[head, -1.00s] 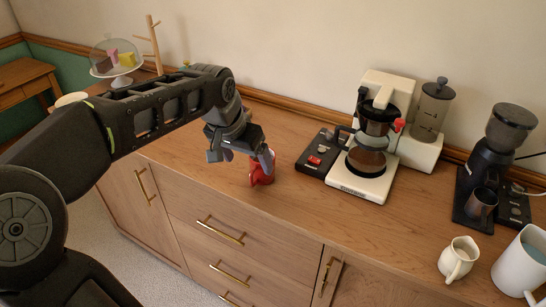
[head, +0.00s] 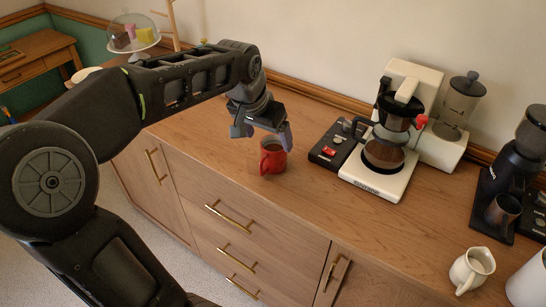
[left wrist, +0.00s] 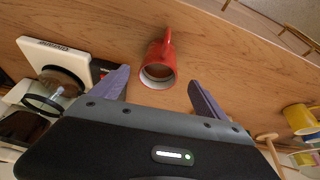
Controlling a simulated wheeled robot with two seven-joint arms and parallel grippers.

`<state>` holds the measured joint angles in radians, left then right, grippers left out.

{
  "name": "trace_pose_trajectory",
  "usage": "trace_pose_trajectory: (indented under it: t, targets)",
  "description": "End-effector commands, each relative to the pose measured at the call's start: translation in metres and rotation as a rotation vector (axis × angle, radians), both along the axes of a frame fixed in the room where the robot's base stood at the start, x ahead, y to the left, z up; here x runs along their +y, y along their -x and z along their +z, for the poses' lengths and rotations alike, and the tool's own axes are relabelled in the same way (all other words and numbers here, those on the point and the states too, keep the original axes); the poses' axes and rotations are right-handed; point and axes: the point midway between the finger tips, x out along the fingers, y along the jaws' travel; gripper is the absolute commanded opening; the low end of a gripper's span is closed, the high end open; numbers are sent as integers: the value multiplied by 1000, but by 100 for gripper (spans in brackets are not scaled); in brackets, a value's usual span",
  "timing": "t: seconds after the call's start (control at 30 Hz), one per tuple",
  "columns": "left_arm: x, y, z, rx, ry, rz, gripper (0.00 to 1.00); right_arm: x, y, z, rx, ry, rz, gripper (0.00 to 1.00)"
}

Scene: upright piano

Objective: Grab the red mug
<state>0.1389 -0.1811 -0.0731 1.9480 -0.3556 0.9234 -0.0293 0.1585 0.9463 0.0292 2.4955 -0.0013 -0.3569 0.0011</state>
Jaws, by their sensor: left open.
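The red mug (head: 273,158) stands upright on the wooden cabinet top near its front edge, with its handle towards the front. In the left wrist view the mug (left wrist: 158,66) shows its open rim and its handle at the top. My left gripper (head: 261,133) is open and empty, just above and behind the mug in the head view. In the left wrist view its two fingers (left wrist: 160,92) are spread wide, with the mug ahead of the gap between them and apart from both. My right gripper is in neither view.
A white coffee maker (head: 385,150) with a glass carafe and a black scale (head: 332,147) stand right of the mug. A grinder (head: 510,170) and a cream pitcher (head: 471,269) are farther right. A domed cake stand (head: 133,36) is at the back left. The wood between the mug and pitcher is clear.

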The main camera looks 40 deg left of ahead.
Motion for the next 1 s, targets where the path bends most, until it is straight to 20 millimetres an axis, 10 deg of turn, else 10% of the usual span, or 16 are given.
trace_pose_trajectory:
  t: [1.0]
  targets:
    - [1, -23, -46, -1, 0, 0, 85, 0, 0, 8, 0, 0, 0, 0]
